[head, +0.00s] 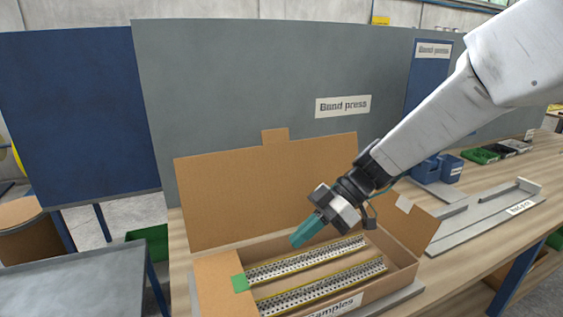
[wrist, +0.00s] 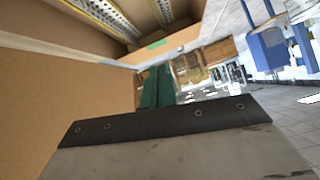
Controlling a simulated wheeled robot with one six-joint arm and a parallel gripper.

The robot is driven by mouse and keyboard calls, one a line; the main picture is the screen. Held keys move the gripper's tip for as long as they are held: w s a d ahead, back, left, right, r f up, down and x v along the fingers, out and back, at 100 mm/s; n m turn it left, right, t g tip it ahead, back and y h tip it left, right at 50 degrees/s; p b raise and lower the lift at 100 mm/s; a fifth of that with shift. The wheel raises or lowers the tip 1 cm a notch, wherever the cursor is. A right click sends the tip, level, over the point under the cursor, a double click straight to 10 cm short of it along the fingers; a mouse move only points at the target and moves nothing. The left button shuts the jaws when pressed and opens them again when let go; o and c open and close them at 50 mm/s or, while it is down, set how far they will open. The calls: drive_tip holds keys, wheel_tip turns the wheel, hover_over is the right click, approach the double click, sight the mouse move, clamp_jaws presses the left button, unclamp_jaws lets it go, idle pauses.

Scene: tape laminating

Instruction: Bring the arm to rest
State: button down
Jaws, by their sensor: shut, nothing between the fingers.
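My gripper (head: 305,232) has teal fingers and hangs over the open cardboard box, above the strips inside. The fingers are together and hold nothing. In the wrist view the teal fingers (wrist: 157,88) show at the middle, closed. My white arm (head: 440,120) reaches in from the upper right of the head view. The cardboard box (head: 408,268) has its lid flaps open and a label reading "Samples" in front. Two perforated strips with yellow edges, a rear one (head: 305,260) and a front one (head: 320,287), lie in it side by side.
A grey panel labelled "Band press" (head: 343,106) stands behind the box. A grey table (head: 70,275) stands at left.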

drive_tip(key=s+d+r+m+t+h, duration=0.2)
drive_tip(key=s+d+m+h, duration=0.3)
drive_tip(key=s+d+m, duration=0.5)
drive_tip(key=s+d+r+m+t+h, duration=0.3)
drive_tip(key=s+d+m+h, duration=0.2)
drive_tip(key=s+d+m, duration=0.5)
drive_tip(key=shift+d+r+t, duration=0.3)
drive_tip(key=shift+d+r, duration=0.05)
drive_tip(key=shift+d, duration=0.7)
